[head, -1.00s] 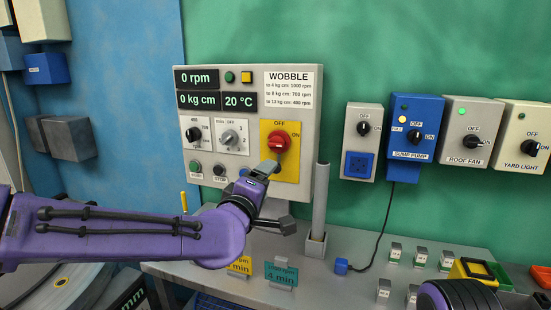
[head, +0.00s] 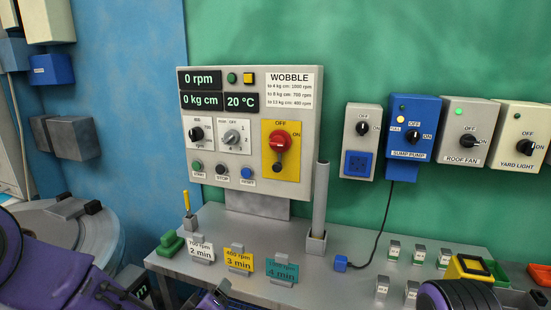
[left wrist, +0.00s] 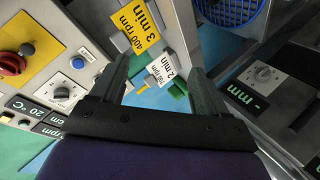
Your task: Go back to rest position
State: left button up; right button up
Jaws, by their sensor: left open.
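My left gripper (left wrist: 158,66) is open with nothing between its fingers in the left wrist view. In the head view only a bit of the left gripper (head: 216,297) shows at the bottom edge, in front of the bench and apart from the panel. My left arm (head: 75,270) is folded low at the left. The grey control panel (head: 300,110) is fully clear, with a red knob (head: 281,140) on a yellow plate. My right arm (head: 458,297) shows at the bottom right; its gripper is out of view.
The bench (head: 335,275) carries time cards, such as the yellow 3 min card (head: 239,260), and a grey upright tube (head: 320,200). Switch boxes, including the blue sump pump box (head: 414,128), hang on the green wall. A grey round drum (head: 100,235) stands at the left.

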pick_arm(q)
jog(key=s+a+f+g+y, duration=0.25)
jog(key=s+a+f, duration=0.35)
jog(key=s+f, duration=0.55)
jog(key=s+a+f+m+g, duration=0.1)
jog(key=s+a+f+g, duration=0.1)
jog(key=s, duration=0.5)
jog(key=s+a+f+g+y, duration=0.1)
jog(key=s+a+f+g, duration=0.1)
jog(key=s+a+f, duration=0.2)
jog(key=s+a+f+m+g, duration=0.1)
jog(key=s+a+f+g, duration=0.2)
jog(key=s+f, duration=0.5)
jog(key=s, duration=0.3)
jog(key=shift+a+m, duration=0.15)
jog(key=shift+m, duration=0.15)
jog(key=shift+w, duration=0.1)
